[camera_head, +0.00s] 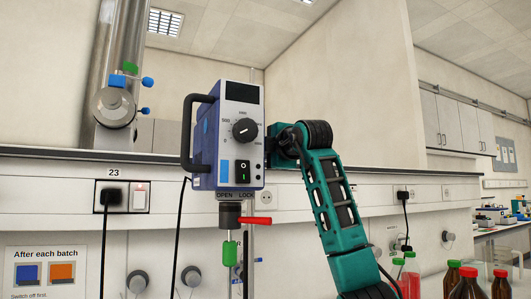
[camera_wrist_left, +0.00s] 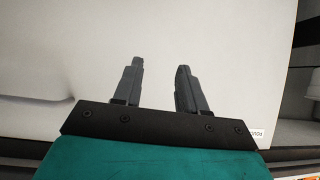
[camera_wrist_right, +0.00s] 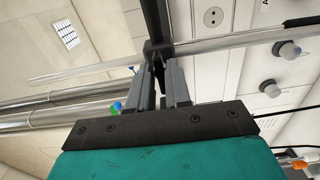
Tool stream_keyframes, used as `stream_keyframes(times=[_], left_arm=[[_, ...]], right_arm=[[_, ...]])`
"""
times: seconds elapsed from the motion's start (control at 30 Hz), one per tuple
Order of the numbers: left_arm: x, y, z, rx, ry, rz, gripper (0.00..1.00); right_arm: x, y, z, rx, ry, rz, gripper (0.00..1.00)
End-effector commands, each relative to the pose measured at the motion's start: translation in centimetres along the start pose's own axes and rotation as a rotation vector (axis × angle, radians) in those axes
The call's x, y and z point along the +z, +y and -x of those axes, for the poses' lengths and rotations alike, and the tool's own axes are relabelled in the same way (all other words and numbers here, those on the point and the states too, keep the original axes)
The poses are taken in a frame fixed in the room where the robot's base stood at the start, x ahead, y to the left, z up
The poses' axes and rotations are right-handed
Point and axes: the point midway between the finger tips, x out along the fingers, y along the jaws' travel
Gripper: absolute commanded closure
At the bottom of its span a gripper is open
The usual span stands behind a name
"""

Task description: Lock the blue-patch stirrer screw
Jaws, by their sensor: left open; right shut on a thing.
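The stirrer (camera_head: 241,130) stands upright in the head view, with a dial, a small blue patch (camera_head: 224,173) and a power switch. Below it, a red lever (camera_head: 256,221) points right, under the LOCK label. My right gripper (camera_head: 276,146) reaches in at the stirrer's right rear side; its fingertips are largely hidden there. In the right wrist view it is shut on a small dark screw handle (camera_wrist_right: 160,88), just below a black clamp (camera_wrist_right: 155,47) on a metal rod (camera_wrist_right: 230,40). The screw's tightness cannot be told. My left gripper (camera_wrist_left: 160,68) is open and empty.
A green piece (camera_head: 229,253) hangs under the stirrer. Red-capped bottles (camera_head: 469,283) stand at the lower right. A steel pipe (camera_head: 120,60) with valves is at the left. A wall sign (camera_head: 45,268) is at the lower left. A pale surface faces the left gripper.

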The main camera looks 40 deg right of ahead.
Motion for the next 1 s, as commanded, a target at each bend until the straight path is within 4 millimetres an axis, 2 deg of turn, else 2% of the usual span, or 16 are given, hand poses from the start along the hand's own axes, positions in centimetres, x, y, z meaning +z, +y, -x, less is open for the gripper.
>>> stream_keyframes(times=[0.23,0.27,0.47,0.77,0.87,1.0], left_arm=[[0.0,0.0,0.0,0.000,0.001,0.000,0.59],[0.0,0.0,0.0,0.000,0.001,0.000,0.59],[0.0,0.0,0.0,0.000,0.001,0.000,0.59],[0.1,0.0,-0.1,0.000,0.001,0.000,0.59],[0.4,0.0,-0.2,0.000,-0.001,0.001,0.59],[0.8,0.1,-0.6,0.004,-0.004,0.004,0.59]], right_arm=[[0.0,0.0,0.0,0.000,0.000,-0.001,1.00],[0.0,0.0,0.0,0.000,0.000,-0.001,0.79],[0.0,0.0,0.0,0.000,0.000,0.000,0.60],[0.0,0.0,0.3,0.001,0.000,0.001,0.60],[0.1,-0.1,1.3,0.003,0.000,0.001,0.60],[0.1,-0.1,4.1,0.005,0.000,0.002,0.60]])
